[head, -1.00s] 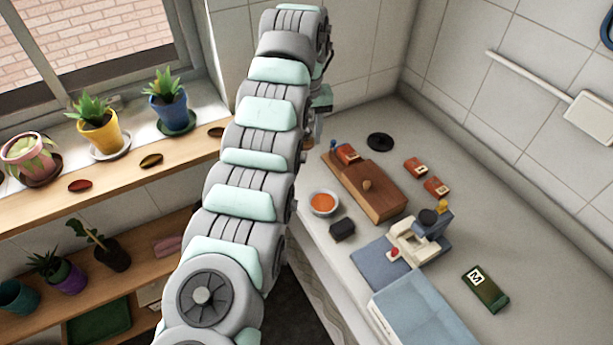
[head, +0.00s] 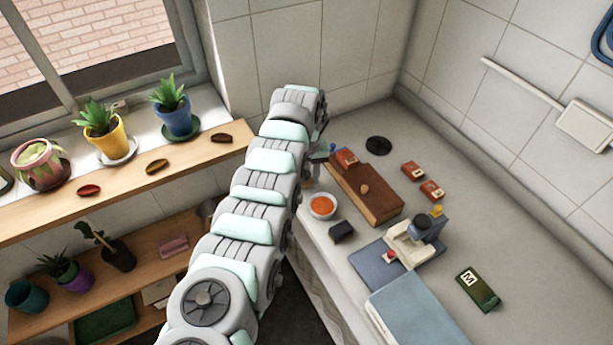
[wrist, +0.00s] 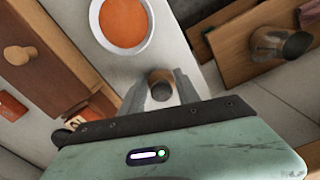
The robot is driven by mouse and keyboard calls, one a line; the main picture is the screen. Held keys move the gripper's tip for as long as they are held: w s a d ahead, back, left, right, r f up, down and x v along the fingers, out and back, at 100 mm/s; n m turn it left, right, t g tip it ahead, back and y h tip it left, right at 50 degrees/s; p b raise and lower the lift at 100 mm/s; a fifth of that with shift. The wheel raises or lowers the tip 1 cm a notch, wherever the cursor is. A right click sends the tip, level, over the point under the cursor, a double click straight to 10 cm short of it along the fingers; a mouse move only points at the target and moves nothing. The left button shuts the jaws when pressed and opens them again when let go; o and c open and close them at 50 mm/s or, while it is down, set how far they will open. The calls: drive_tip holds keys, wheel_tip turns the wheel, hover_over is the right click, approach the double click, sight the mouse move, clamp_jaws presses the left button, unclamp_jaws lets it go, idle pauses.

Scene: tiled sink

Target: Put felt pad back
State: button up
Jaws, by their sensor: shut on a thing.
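My gripper (wrist: 161,88) is shut on a small brown cylinder (wrist: 160,77) with a darker rim, held between the two grey fingers. I cannot tell whether this is the felt pad. In the wrist view it is just below the white bowl of orange stuff (wrist: 146,42), apart from it in the picture. In the head view, my gripper (head: 310,180) is mostly hidden by my arm, at the counter's front edge, left of the wooden box (head: 376,204) and above the bowl (head: 331,214) in the picture. No other felt pad can be made out.
A black block (head: 341,231), a cream device (head: 404,245) on a blue mat (head: 372,270) and a green box (head: 479,290) stand nearer. A black disc (head: 378,145) lies at the back.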

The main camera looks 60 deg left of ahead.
sight(306, 177)
drive_tip(key=shift+f, duration=0.3)
drive_tip(key=shift+f, duration=0.2)
drive_tip(key=o, duration=1.2)
drive_tip(key=shift+r, duration=0.15)
wheel_tip(306, 177, up, 12)
drive_tip(key=b, duration=0.3)
drive_tip(key=shift+r+b, duration=0.1)
drive_tip(key=shift+b, duration=0.2)
